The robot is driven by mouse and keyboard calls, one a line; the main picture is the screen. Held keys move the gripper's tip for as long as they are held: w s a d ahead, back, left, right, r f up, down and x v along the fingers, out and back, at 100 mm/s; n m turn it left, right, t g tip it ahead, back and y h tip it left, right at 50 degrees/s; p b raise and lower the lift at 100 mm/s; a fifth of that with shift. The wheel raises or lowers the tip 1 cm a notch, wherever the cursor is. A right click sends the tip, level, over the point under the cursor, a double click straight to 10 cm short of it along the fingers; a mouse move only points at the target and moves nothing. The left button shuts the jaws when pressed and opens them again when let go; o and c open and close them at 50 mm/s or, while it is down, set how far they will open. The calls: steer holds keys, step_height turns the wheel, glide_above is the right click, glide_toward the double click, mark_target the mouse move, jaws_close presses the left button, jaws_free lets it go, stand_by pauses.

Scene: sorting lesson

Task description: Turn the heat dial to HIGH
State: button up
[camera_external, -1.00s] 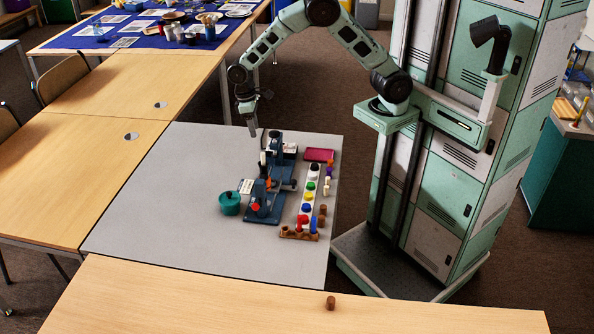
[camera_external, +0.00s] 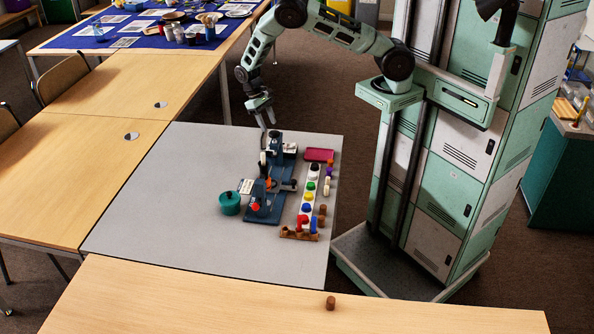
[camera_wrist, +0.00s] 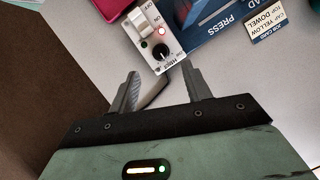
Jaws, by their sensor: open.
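In the wrist view, the heat dial (camera_wrist: 161,53) is a round black knob with a white pointer mark on a white control box (camera_wrist: 134,34). Small lettering surrounds it, too blurred to read surely, so I cannot tell its setting. My gripper (camera_wrist: 161,70) is open and empty, its two fingers on either side of the dial's near edge in the picture. I see no contact. In the external view, my gripper (camera_external: 268,117) points down above the far end of the blue press (camera_external: 264,205). The dial is not clear there.
On the box, a white rocker switch (camera_wrist: 149,17) marked ON and OFF sits beside a lit red lamp (camera_wrist: 162,31). A teal pot (camera_external: 230,204) stands left of the press. A row of coloured parts (camera_external: 307,195) and a magenta tray (camera_external: 319,155) lie right. The grey table's left is clear.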

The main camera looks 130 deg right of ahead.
steer(key=p+x, duration=0.1)
steer(key=x, duration=0.6)
steer(key=shift+a+f, duration=0.2)
steer(key=shift+f, duration=0.05)
steer(key=shift+c, duration=0.3)
steer(key=c, duration=0.9)
